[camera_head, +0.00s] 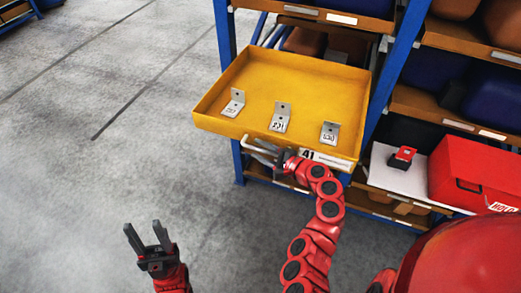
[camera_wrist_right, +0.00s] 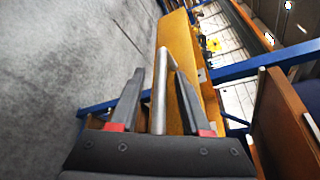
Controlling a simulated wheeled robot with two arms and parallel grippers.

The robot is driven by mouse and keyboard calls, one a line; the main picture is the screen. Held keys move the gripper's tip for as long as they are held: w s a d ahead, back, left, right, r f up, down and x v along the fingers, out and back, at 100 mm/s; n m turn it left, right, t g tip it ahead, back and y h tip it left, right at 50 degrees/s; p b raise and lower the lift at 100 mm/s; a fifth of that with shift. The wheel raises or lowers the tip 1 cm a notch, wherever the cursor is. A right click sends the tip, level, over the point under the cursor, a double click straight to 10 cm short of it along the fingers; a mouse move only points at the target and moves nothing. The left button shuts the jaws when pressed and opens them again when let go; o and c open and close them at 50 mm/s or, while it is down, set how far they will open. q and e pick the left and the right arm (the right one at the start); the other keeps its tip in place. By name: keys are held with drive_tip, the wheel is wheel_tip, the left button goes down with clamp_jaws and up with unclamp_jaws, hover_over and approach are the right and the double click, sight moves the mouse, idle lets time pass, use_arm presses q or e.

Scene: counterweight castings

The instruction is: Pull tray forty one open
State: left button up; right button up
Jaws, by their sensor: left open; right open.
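The yellow tray (camera_head: 215,108), with a label marked 41 (camera_head: 325,160) on its front, sticks well out of the blue rack. Three grey angle brackets (camera_head: 281,117) with labels stand in it. Its pale bar handle (camera_head: 250,145) runs along the front. My right gripper (camera_head: 258,152) is at this handle. In the right wrist view the handle (camera_wrist_right: 160,90) lies between the open fingers of that gripper (camera_wrist_right: 160,78), without a clear grip on it. My left gripper (camera_head: 148,232) is open and empty over the floor, left of the tray.
The blue rack (camera_head: 226,40) holds other shelves with dark blue and brown castings. A red box (camera_head: 470,172) and a small red item (camera_head: 401,157) are on a pale surface at the right. The grey floor (camera_head: 110,110) at the left is clear.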

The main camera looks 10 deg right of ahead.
drive_tip(key=shift+s+d, duration=0.1)
drive_tip(key=shift+s+d+b, duration=0.2)
drive_tip(key=shift+s+b, duration=0.05)
drive_tip(key=shift+b, duration=0.05)
drive_tip(key=b+v, duration=0.2)
drive_tip(key=v, duration=1.4)
drive_tip(key=shift+s+r+b, duration=0.15)
drive_tip(key=shift+s+b, duration=0.05)
drive_tip(key=shift+b, duration=0.1)
drive_tip(key=shift+d, duration=0.15)
